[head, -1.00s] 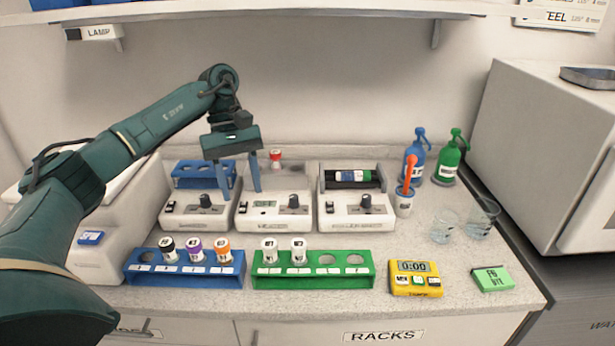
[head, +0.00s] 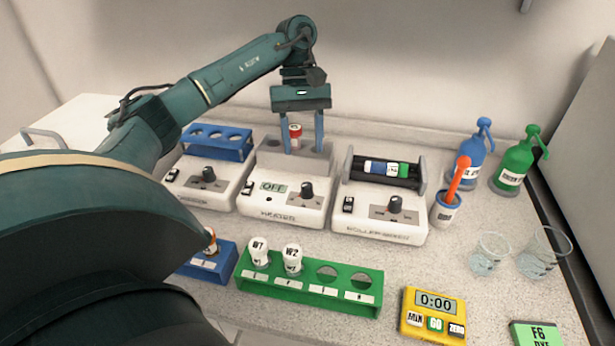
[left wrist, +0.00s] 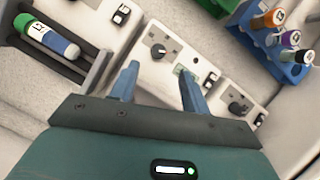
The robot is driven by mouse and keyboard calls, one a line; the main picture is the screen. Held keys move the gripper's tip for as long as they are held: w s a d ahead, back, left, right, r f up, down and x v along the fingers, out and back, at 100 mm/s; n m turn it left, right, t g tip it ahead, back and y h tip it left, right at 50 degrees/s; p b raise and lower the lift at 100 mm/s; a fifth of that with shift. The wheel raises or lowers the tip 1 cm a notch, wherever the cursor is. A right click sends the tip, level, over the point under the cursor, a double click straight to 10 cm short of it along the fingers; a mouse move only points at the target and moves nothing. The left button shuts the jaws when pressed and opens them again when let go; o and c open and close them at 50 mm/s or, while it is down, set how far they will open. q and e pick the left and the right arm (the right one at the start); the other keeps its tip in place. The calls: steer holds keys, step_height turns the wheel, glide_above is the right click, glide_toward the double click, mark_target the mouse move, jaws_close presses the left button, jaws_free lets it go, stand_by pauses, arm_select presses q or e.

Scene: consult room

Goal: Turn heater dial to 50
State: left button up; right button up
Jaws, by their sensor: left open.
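The heater (head: 284,211) is the white middle machine on the bench, labelled HEATER, with a small display reading OFF (head: 273,187). Its dark round dial (head: 307,190) is at the right of the front panel. A red-capped vial (head: 295,135) stands in the block at its back. My left gripper (head: 303,150) is open and empty over the rear of the heater, apart from the dial. In the left wrist view the dial (left wrist: 158,51) shows between the two spread fingers (left wrist: 159,72). My right gripper is not in view.
A machine with a blue rack (head: 216,142) stands left of the heater, and a roller mixer (head: 380,226) stands right, each with its own dial. In front are a green rack (head: 308,287) with vials and a yellow timer (head: 433,314). Bottles and beakers stand at the right.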

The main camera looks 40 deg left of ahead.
mark_target(307, 184)
arm_select(q)
steer(key=x, duration=0.8)
steer(key=shift+f+p, duration=0.2)
steer(key=shift+p, duration=0.15)
steer(key=shift+c, duration=0.4)
steer(key=c, duration=0.9)
